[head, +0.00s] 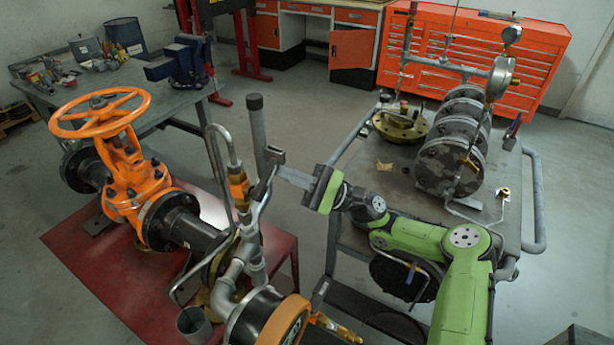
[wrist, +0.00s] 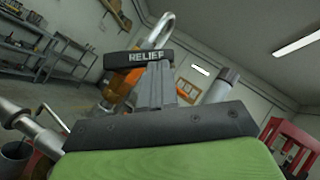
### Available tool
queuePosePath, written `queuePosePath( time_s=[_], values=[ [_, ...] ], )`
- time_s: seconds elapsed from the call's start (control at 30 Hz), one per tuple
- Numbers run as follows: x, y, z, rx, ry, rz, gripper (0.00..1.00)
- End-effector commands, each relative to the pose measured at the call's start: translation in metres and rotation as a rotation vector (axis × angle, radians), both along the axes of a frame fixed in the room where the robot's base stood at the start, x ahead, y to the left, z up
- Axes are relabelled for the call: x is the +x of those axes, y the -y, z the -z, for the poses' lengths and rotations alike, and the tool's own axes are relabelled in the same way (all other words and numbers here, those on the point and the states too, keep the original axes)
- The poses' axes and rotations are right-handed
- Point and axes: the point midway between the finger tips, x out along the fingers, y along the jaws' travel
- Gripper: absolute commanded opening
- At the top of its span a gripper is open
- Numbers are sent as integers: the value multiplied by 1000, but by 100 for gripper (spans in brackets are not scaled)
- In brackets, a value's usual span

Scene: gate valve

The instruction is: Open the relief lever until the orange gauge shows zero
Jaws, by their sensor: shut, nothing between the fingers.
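The relief lever (head: 267,186) stands up from the pipework in the head view, a grey stalk with a dark end. In the wrist view its black end bar (wrist: 133,59), marked RELIEF, lies across just beyond my fingertips. My gripper (head: 281,174) is shut and empty, with its fingertips close to the lever's upper end. I cannot tell whether they touch it. The wrist view also shows my gripper (wrist: 155,78). An orange-rimmed round gauge (head: 287,322) sits at the bottom of the head view. Its dial reading cannot be made out.
An orange gate valve (head: 124,178) with a handwheel stands on a red bench (head: 90,260). A grey post (head: 257,123) with a black cap and a bent pipe (head: 217,150) rise beside the lever. A grey cart (head: 395,180) with flanges and gauges stands right.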

Motion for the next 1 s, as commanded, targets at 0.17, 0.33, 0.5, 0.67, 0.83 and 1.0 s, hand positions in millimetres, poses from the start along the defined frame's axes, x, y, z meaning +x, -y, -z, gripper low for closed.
queuePosePath(
  time_s=[0.17, 0.33, 0.5, 0.67, 0.83, 1.0],
  values=[
    [-1, -5, -16, -103, 141, 2, 0],
    [-4, -8, -27, -198, 271, 3, 0],
    [-9, -11, -37, -292, 398, 2, 0],
    [-14, -14, -43, -370, 506, 1, 0],
    [-14, -14, -39, -370, 509, 2, 0],
    [-12, -4, -38, -369, 507, 5, 0]
  ],
)
